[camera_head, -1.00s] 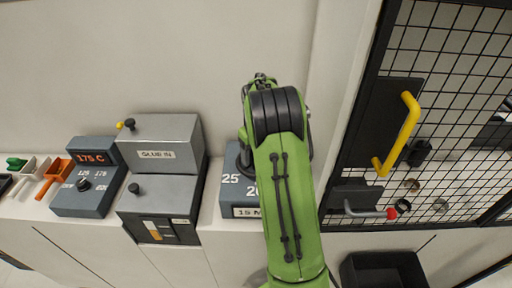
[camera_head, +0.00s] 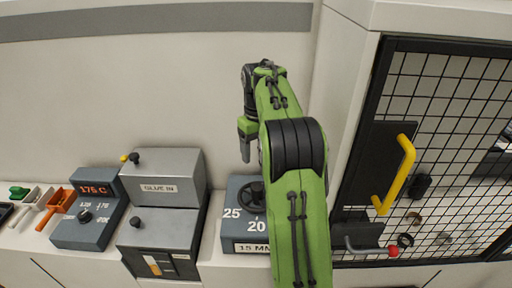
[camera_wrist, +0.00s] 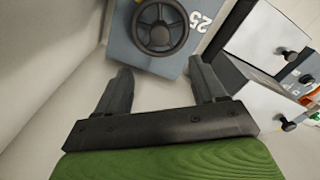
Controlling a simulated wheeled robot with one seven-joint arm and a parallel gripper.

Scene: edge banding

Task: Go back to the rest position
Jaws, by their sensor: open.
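My gripper (camera_wrist: 162,92) is open and empty in the wrist view, its two dark fingers spread apart. In the head view my gripper (camera_head: 246,150) hangs at the end of my green arm, above the thickness dial box. That box (camera_head: 232,245) is blue-grey, with a dark handwheel, the numbers 25 and 20, and a 15 MM label. The handwheel (camera_wrist: 163,27) shows whole in the wrist view, beyond the fingertips and apart from them. My arm hides the right part of the box in the head view.
Left of the dial box stand the grey GLUE IN unit (camera_head: 160,225) and the temperature box (camera_head: 88,228) reading 175 C. Scoops (camera_head: 57,203) lie further left. A mesh door (camera_head: 450,130) with a yellow handle (camera_head: 402,170) is at right. The wall above the counter is clear.

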